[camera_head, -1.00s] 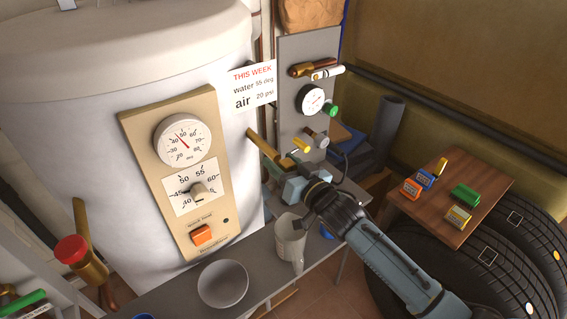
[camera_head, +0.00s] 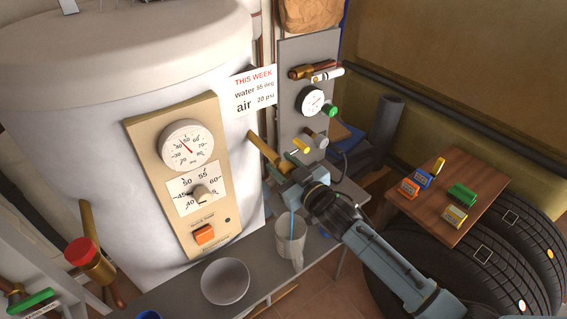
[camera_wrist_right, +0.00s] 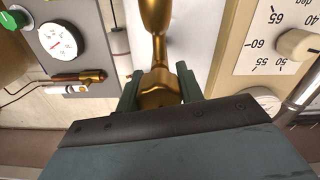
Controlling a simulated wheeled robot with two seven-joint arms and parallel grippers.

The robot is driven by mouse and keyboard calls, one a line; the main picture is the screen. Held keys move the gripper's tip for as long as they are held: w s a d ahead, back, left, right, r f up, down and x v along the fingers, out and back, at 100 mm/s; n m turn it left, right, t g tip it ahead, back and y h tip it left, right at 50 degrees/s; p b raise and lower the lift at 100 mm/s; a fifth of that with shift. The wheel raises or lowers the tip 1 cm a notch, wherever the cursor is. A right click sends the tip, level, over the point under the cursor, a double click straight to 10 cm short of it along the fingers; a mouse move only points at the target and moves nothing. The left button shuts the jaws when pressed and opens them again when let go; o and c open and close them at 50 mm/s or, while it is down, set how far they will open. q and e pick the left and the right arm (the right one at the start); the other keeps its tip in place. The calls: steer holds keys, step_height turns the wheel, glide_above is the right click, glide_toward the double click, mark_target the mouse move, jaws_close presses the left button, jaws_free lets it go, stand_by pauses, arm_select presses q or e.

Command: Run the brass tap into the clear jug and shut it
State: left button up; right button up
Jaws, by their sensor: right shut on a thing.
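The brass tap (camera_head: 263,149) sticks out from the white boiler. It also shows in the wrist view (camera_wrist_right: 157,45), where the fingers of my right gripper (camera_wrist_right: 158,88) stand on either side of its brass handle and are shut on it. In the head view my right gripper (camera_head: 291,177) is at the tap's outlet end and hides part of it. A thin blue stream of water (camera_head: 292,224) runs down from below the gripper into the clear jug (camera_head: 289,246). The jug stands upright on the grey bench. The water level inside cannot be made out. My left gripper is not in view.
A grey bowl (camera_head: 225,281) stands left of the jug on the narrow bench (camera_head: 258,247). The boiler's dial panel (camera_head: 147,143) is behind. A grey gauge board (camera_head: 293,75) stands beyond the tap. A wooden board with small coloured blocks (camera_head: 479,176) lies on tyres at right.

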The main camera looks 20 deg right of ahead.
steer(key=o, duration=1)
steer(key=shift+s, duration=0.1)
steer(key=v, duration=1.3)
steer(key=shift+b, duration=0.35)
steer(key=shift+s, duration=0.1)
